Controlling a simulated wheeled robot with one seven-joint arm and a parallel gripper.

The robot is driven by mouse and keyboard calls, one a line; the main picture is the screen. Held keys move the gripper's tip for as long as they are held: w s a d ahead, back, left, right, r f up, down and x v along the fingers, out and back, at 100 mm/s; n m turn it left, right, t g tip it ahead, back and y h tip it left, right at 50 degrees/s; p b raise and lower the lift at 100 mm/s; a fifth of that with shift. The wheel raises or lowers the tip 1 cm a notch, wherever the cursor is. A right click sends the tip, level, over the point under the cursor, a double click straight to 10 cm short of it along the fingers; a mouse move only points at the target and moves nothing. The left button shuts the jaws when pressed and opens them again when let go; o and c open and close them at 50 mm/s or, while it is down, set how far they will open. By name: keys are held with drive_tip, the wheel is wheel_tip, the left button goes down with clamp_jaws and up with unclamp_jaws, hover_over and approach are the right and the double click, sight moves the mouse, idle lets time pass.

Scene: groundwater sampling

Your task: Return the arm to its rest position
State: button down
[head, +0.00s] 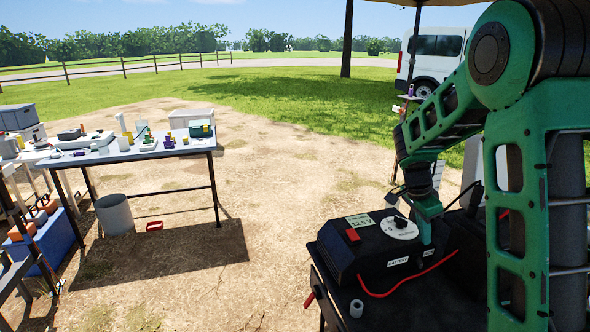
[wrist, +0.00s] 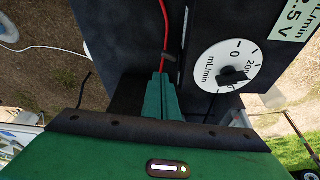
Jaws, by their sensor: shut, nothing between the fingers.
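My green arm (head: 432,112) reaches down from the upper right in the head view. My gripper (head: 426,238) points down at the right side of a black control box (head: 372,254), close to its dial (head: 399,227). In the wrist view my gripper (wrist: 161,82) has its fingers together, with nothing seen between them. The white flow dial (wrist: 226,67) with a black knob is just right of the fingers there. A red cable (wrist: 165,28) runs up from near the fingertips. I cannot tell whether the fingertips touch the box or the cable.
The box has a red switch (head: 352,235) and a display (head: 359,221), and stands on a dark cart. A table (head: 190,148) with small items stands at the left, a grey bucket (head: 114,214) beneath it. Bare ground lies between. A white van (head: 434,58) stands behind.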

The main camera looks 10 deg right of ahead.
drive_tip(key=s+a+r+n+y, duration=0.2)
drive_tip(key=s+n, duration=0.3)
drive_tip(key=s, duration=1.1)
drive_tip(key=s+a+r+n+y, duration=0.2)
drive_tip(key=s+a+r+n, duration=0.2)
drive_tip(key=s, duration=1.2)
drive_tip(key=n, duration=0.2)
drive_tip(key=shift+r+n, duration=0.2)
drive_tip(key=shift+n, duration=0.1)
drive_tip(key=shift+w+d+f, duration=0.1)
drive_tip(key=shift+w+f, duration=0.15)
drive_tip(key=shift+w, duration=0.25)
